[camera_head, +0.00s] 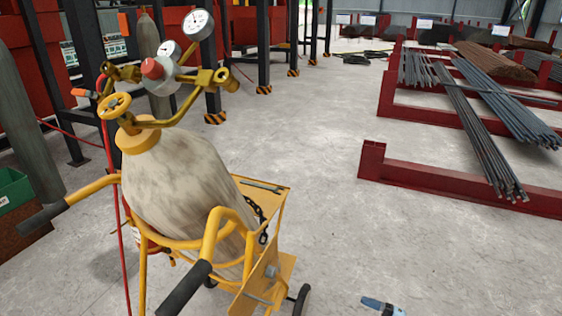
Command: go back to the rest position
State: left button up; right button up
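Neither of my grippers can be made out in the head view, and no arm comes in from the left or right. A yellow cart (275,238) stands close in front on the left. It carries a worn, pale gas cylinder (185,185), which leans in the frame. A gauge assembly with a red knob (152,68) and a yellow handwheel (114,106) sits on top of the cylinder.
Dark cart handles (183,288) point towards me. A small blue and dark object (382,306), cut by the bottom edge, cannot be identified. Red racks (430,178) with steel bars (480,140) stand right. A green bin (14,190) is left. The middle floor is clear.

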jog(key=s+d+m+h, duration=0.4)
jog(key=s+m+h, duration=0.25)
jog(key=s, duration=0.55)
jog(key=s+d+m+h, duration=0.4)
jog(key=s+m+h, duration=0.3)
jog(key=s, duration=0.4)
jog(key=w+a+r+m+t+y, duration=0.1)
jog(key=a+r+m+t, duration=0.15)
jog(key=a+m, duration=0.7)
pick_arm(q)
notch_tip(320, 180, up, 17)
jog(key=s+a+p, duration=0.1)
jog(key=p, duration=2.2)
jog(key=shift+a+f, duration=0.15)
jog(key=shift+a, duration=0.2)
pick_arm(e)
notch_tip(320, 180, up, 16)
jog(key=s+n, duration=0.1)
jog(key=n, duration=0.2)
jog(key=shift+a+r, duration=0.2)
pick_arm(q)
jog(key=shift+s, duration=0.1)
pick_arm(e)
jog(key=shift+g, duration=0.25)
